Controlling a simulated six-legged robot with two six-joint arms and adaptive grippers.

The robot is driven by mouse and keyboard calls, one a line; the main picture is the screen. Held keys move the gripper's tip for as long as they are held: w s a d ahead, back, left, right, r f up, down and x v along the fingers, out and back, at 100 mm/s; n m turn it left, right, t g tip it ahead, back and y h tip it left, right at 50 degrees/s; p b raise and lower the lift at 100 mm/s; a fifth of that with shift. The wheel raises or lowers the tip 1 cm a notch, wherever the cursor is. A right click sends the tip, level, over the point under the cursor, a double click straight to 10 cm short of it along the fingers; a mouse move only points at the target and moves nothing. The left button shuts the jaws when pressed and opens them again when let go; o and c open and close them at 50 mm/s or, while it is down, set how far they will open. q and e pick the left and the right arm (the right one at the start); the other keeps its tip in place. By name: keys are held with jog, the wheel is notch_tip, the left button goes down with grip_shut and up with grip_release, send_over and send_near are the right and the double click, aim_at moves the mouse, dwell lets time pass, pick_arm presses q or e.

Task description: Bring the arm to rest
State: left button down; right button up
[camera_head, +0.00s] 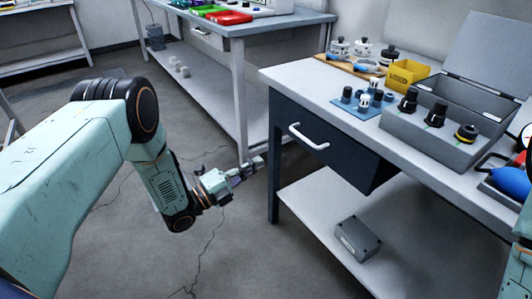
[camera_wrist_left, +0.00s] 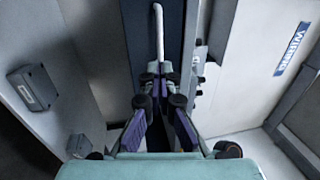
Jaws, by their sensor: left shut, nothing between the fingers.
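My left arm (camera_head: 70,150) comes in from the left in the head view. My left gripper (camera_head: 250,168) hangs over the open floor, left of the near workbench and apart from it. In the left wrist view my left gripper (camera_wrist_left: 159,78) points toward the bench's drawer handle (camera_wrist_left: 158,30), with a gap between. Its fingers are shut with nothing between them. A small part of my right arm (camera_head: 522,250) shows at the right edge of the head view. My right gripper is out of view.
The near workbench (camera_head: 300,82) has a dark drawer with a white handle (camera_head: 308,138). On it are a grey case (camera_head: 400,125), a yellow bin (camera_head: 407,73) and a blue mat (camera_head: 345,103). A grey box (camera_head: 357,238) lies on its lower shelf (camera_head: 320,215). The floor is clear around my left gripper.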

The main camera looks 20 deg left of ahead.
pick_arm(q)
jog(key=s+a+f+n+g+y, duration=0.25)
jog(key=f+n+y, duration=0.35)
jog(key=f+n, duration=0.35)
jog(key=s+f+n+g+y+p, duration=0.2)
jog(key=s+f+n+g+y, duration=0.4)
jog(key=s+n, duration=0.55)
jog(key=s+r+n+g+p, duration=0.2)
jog(key=s+g, duration=0.1)
jog(key=s, duration=0.9)
jog(key=s+r+n+g+p, duration=0.2)
jog(key=s+r+n+g, duration=0.1)
jog(key=s, duration=1)
jog(key=shift+s+d+g, duration=0.25)
jog(key=shift+d+g, duration=0.15)
jog(key=shift+g, duration=0.35)
